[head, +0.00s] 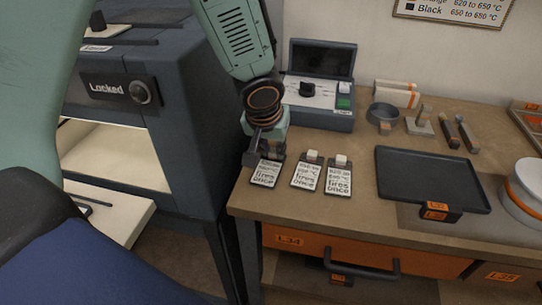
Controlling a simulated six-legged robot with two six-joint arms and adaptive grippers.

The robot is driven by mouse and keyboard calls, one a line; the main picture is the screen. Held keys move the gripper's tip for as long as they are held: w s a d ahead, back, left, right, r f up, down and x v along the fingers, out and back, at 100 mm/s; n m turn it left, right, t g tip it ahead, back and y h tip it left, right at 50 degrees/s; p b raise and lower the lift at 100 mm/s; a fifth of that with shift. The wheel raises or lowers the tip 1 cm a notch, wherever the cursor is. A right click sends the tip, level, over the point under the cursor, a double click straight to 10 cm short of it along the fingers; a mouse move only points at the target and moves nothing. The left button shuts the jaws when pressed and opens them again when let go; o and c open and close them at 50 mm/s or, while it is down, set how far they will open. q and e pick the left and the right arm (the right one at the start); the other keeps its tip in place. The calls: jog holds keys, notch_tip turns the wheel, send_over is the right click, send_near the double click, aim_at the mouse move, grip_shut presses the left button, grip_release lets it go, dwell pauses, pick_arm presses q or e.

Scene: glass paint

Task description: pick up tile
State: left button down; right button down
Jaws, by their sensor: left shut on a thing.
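Three small printed cards lie in a row on the wooden bench, each reading "fires once": a left card (266,175), a middle card (306,177) and a right card (338,182). A small pale tile (312,155) sits at the top of the middle card, and another pale tile (341,160) at the top of the right card. My left gripper (264,157) reaches down to the top of the left card and is shut on a small tile there, mostly hidden by the fingers. I cannot tell whether that tile touches the card. My right gripper is not in view.
A control box (320,95) stands behind the gripper. A kiln (160,110) marked "Locked" stands left. A round dish (383,114), several hand tools, a black tray (428,178) and a white round container (524,188) occupy the bench's right side. The bench's front edge is close.

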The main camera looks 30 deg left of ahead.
pick_arm(q)
jog(key=shift+r, duration=0.1)
jog(key=shift+r+p, duration=0.85)
jog(key=shift+r, duration=0.05)
notch_tip(320, 180, up, 14)
jog(key=p, duration=0.9)
notch_tip(320, 180, up, 5)
jog(key=p, duration=0.3)
send_over(272, 152)
jog(key=shift+d, duration=0.1)
jog(key=w+d+f+m+b, duration=0.1)
jog(key=d+f+m+b, duration=0.1)
jog(key=d+f+b, duration=0.4)
notch_tip(272, 152, down, 5)
jog(key=b, duration=1)
jog(key=shift+w+d+h, duration=0.2)
jog(key=shift+w+h, duration=0.1)
jog(key=shift+h, duration=0.1)
